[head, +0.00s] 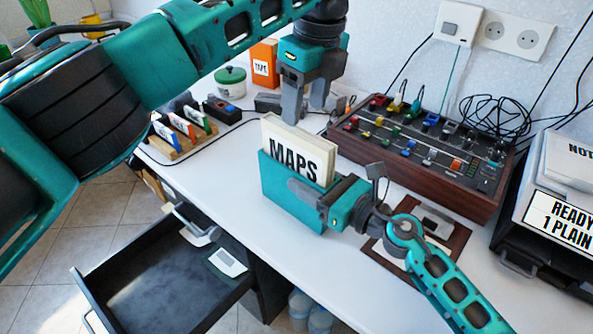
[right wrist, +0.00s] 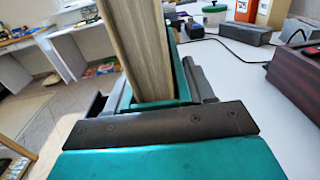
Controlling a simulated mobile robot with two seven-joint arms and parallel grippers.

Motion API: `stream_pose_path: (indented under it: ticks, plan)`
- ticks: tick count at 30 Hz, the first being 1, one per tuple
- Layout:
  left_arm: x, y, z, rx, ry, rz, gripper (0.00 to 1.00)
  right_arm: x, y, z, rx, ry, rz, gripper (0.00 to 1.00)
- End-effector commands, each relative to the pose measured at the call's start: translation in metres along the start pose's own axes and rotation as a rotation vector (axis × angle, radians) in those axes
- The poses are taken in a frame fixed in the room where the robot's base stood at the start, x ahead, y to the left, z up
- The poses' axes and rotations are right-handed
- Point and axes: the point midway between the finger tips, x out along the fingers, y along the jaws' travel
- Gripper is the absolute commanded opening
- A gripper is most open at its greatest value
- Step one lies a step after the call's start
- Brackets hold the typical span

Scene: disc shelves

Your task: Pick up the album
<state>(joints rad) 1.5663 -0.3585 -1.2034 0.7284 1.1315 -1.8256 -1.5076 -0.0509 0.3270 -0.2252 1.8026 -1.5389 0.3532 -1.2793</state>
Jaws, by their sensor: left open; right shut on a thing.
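The album (head: 300,148), cream with "MAPS" in black letters, stands upright in a teal slipcase (head: 275,183) on the white desk, its upper part showing. In the right wrist view the album (right wrist: 148,45) rises as a thick beige slab from the slipcase (right wrist: 188,78). My right gripper (head: 300,190) is shut on the slipcase, one grey finger across its front; the fingers also show in the right wrist view (right wrist: 155,92). My left gripper (head: 306,103) is open and empty, pointing down just above and behind the album's top edge. The album's lower part is hidden.
A wooden-sided mixer (head: 425,155) with cables stands behind to the right. A black printer (head: 545,230) is at the far right. A divider rack (head: 180,135), a green-lidded pot (head: 230,80) and an orange box (head: 264,63) stand at the left. An open drawer (head: 165,275) juts out below.

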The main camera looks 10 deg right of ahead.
Motion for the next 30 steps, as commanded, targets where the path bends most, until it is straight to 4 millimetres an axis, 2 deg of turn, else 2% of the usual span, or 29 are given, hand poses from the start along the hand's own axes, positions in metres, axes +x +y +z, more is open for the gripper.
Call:
stream_pose_path:
  ticks: [1, 6, 14, 21, 25, 30]
  plan:
    - [0.011, 0.001, 0.0, -0.001, 0.002, 0.005, 0.57, 0.0, 0.0, 0.0, 0.001, -0.001, 0.001, 0.21]
    - [0.04, 0.001, 0.001, -0.002, 0.002, 0.002, 0.57, 0.0, 0.0, 0.0, 0.001, -0.001, 0.001, 0.21]
    - [0.061, 0.001, 0.002, -0.004, 0.002, -0.001, 0.57, 0.0, 0.0, 0.0, 0.001, 0.0, 0.001, 0.21]
    - [0.096, 0.002, 0.004, -0.005, 0.002, 0.0, 0.57, 0.0, 0.0, 0.0, 0.0, 0.0, 0.001, 0.21]
    - [0.107, 0.002, 0.004, -0.006, 0.002, 0.0, 0.57, 0.0, 0.0, 0.0, 0.0, 0.0, 0.001, 0.21]
    - [0.108, 0.002, 0.004, -0.006, 0.002, -0.002, 0.57, 0.0, 0.0, 0.0, 0.0, 0.0, 0.0, 0.21]
